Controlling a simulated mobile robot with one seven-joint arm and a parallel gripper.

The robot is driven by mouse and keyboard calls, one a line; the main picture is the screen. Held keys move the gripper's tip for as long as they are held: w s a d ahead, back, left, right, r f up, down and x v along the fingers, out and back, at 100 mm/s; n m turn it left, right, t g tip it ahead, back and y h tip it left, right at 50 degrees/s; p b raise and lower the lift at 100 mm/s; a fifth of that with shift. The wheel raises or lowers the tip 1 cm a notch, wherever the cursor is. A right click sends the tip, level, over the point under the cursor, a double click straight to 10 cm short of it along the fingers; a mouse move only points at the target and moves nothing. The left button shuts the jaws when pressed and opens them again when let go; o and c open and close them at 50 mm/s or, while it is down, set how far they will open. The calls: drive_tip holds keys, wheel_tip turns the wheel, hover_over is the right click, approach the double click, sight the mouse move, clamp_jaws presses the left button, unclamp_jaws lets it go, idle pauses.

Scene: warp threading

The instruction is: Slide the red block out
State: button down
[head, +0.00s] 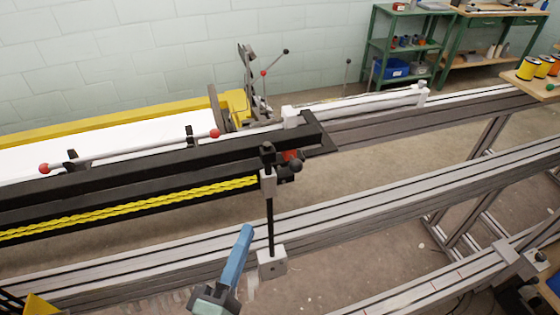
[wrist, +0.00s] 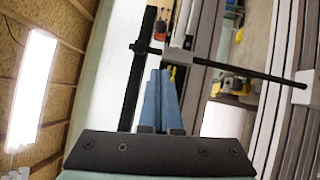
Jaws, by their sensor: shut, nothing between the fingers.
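A small red block (head: 291,155) shows in the head view at the right end of the black beam (head: 120,180), partly hidden by a black knob and post in front of it. In the wrist view the fingers (wrist: 160,73) are together and hold nothing.
A black upright rod (head: 270,225) with a grey clamp (head: 271,262) stands just right of my gripper. Long grey rails (head: 400,205) run across behind and in front. Yellow twisted strands (head: 130,208) lie along the beam. A green shelf (head: 405,45) stands at the back.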

drive_tip(key=shift+s+a+n, duration=0.25)
drive_tip(key=shift+s+n, duration=0.1)
drive_tip(key=shift+n, duration=0.05)
drive_tip(key=p, duration=0.3)
approach(289, 158)
drive_tip(key=shift+w+a+r, duration=0.15)
drive_tip(key=shift+w+a, duration=0.2)
drive_tip(key=shift+a, duration=0.25)
drive_tip(key=shift+w+a+r, duration=0.15)
drive_tip(key=shift+w+a, duration=0.15)
drive_tip(key=shift+a, duration=0.3)
drive_tip(key=shift+w+d+r+p, duration=0.15)
drive_tip(key=shift+w+d, duration=0.2)
drive_tip(key=shift+d, duration=0.2)
drive_tip(key=shift+w+d+p, duration=0.15)
drive_tip(key=shift+w+d, duration=0.2)
drive_tip(key=shift+d, duration=0.25)
drive_tip(key=shift+w+d+r+p, duration=0.15)
drive_tip(key=shift+w+d, duration=0.2)
drive_tip(key=shift+d, duration=0.2)
drive_tip(key=shift+d+f, duration=0.1)
drive_tip(key=w+d+b, duration=0.1)
drive_tip(key=w+d, duration=0.1)
drive_tip(key=d, duration=0.5)
drive_tip(key=shift+w+d, duration=0.15)
drive_tip(key=shift+d, duration=0.2)
